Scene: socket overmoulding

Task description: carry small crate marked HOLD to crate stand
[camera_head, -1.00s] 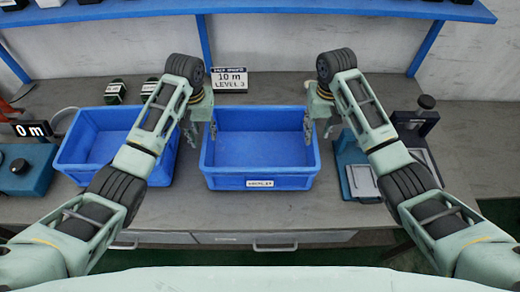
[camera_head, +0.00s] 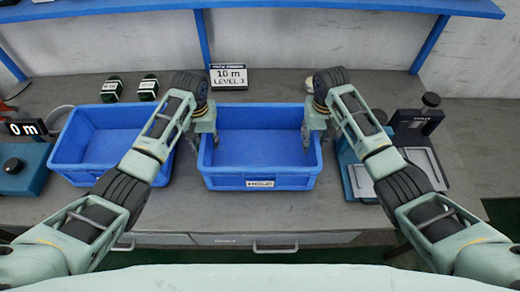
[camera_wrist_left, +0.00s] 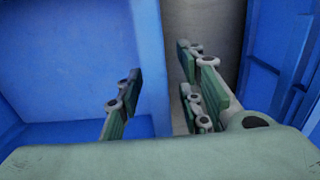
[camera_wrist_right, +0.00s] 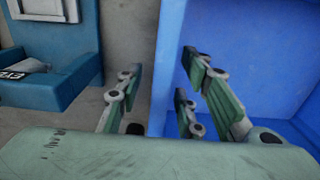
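The blue crate marked HOLD (camera_head: 262,184) stands upright on the bench in the middle of the head view and looks empty. My left gripper (camera_wrist_left: 160,75) is open at its left wall, one finger inside the crate and one outside, with the wall between them. My right gripper (camera_wrist_right: 160,80) is open in the same way around its right wall. In both wrist views the fingers stand apart from the wall. In the head view my left gripper (camera_head: 200,140) and right gripper (camera_head: 312,135) partly hide the side rims. I cannot make out a crate stand.
A second blue crate (camera_head: 75,140) stands close on the left, a narrow gap away. A blue fixture with a grey plate (camera_head: 358,180) is close on the right. Behind stand a "10 m LEVEL 3" sign (camera_head: 229,76) and a blue shelf (camera_head: 300,7).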

